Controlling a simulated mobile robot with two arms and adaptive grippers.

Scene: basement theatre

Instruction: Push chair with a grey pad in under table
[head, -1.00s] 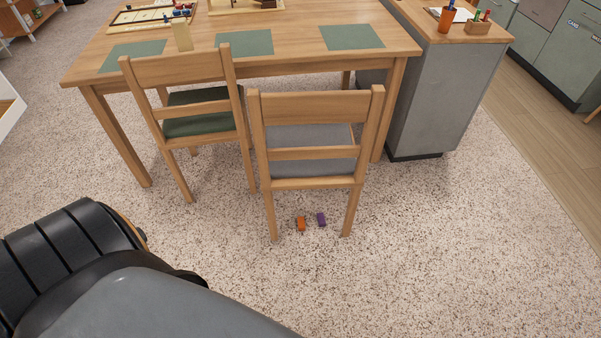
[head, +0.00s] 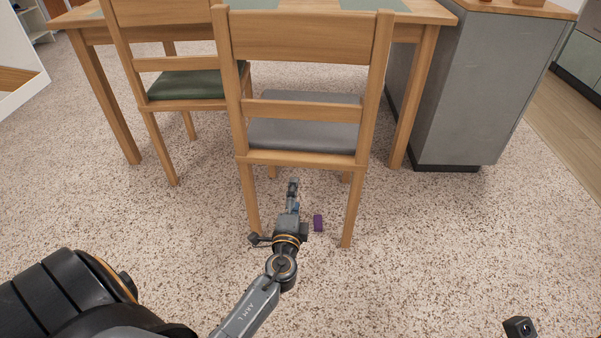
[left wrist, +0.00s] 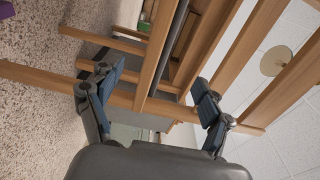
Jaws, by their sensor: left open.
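The chair with a grey pad (head: 303,135) stands upright in the middle of the head view, its back toward me. Its front part is under the edge of the wooden table (head: 414,95). My left gripper (head: 293,186) is low behind this chair, between its rear legs and below the seat. In the left wrist view my left gripper (left wrist: 158,82) is open, its two fingers spread, with the chair's wooden bars (left wrist: 155,55) in front and between them. I cannot tell whether the fingers touch the wood.
A chair with a green pad (head: 185,84) stands close on the left. A grey cabinet (head: 470,90) stands right of the table. A small purple object (head: 318,222) lies on the floor by the chair's legs.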

